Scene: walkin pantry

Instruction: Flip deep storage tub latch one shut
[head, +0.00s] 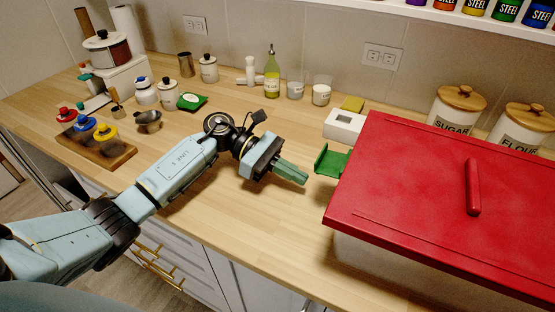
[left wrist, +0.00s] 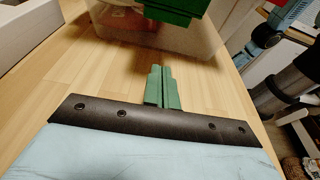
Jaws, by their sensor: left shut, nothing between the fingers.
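The deep storage tub has a red lid (head: 420,205) with a red handle, and a translucent body (head: 370,255) below it. A green latch (head: 330,162) sticks outward from the tub's left side in the head view, standing away from the wall. The latch shows at the top of the left wrist view (left wrist: 178,10), partly cut off. My left gripper (head: 303,178) has its green fingers shut and empty, pointing at the latch with a small gap. The fingers also show in the left wrist view (left wrist: 161,70), below the latch. My right gripper is not in view.
Behind the latch stands a white box (head: 344,125) with a yellow sponge (head: 352,104). Sugar (head: 457,105) and flour (head: 522,125) canisters stand behind the tub. A bottle (head: 271,75) and jars line the wall. The wooden counter (head: 240,220) is clear around my left gripper.

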